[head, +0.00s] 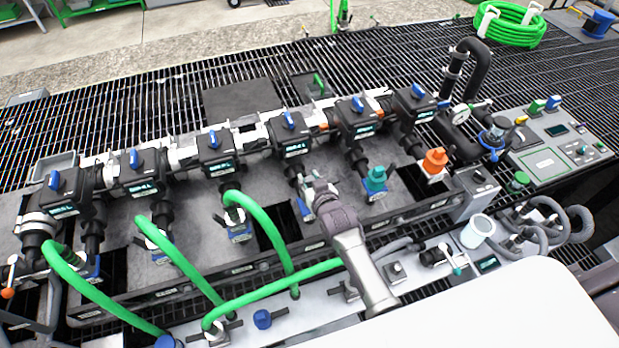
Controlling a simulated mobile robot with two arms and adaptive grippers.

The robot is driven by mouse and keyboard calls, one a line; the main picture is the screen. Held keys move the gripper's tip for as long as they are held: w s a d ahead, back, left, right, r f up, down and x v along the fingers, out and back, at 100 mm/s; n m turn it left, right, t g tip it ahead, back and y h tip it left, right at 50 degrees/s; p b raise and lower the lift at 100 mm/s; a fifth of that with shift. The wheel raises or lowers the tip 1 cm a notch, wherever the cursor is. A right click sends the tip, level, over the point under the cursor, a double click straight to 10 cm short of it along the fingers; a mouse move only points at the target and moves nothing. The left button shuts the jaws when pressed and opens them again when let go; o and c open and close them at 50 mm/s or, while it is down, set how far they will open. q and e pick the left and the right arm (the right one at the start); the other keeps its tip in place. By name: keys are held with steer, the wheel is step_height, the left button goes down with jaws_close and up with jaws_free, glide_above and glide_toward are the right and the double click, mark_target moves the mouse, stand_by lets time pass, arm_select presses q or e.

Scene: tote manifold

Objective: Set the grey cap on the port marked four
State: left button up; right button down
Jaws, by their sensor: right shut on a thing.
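My right gripper (318,194) reaches up from the bottom middle to a port in the front row of the manifold (200,222). It is shut on a small light grey piece, seemingly the grey cap, mostly hidden by the fingers. The gripper covers this port, so I cannot tell whether the cap touches it or is seated. The port marks are too small to read. To the right, one port wears a teal cap (376,179) and another an orange cap (435,160). My left gripper is not in view.
Green hoses (181,262) run from several ports to the left of my gripper. Blue-handled valves (213,139) line the back of the manifold. A control panel (556,138) and a white cylinder (478,230) are at right. Dark grating (560,75) lies behind.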

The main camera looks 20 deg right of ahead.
steer(key=shift+w+f+b, duration=0.1)
steer(key=shift+f+b, duration=1.25)
steer(key=shift+f, duration=0.75)
steer(key=c, duration=0.8)
jaws_free()
steer(key=v, duration=1.2)
steer(key=shift+r, duration=0.1)
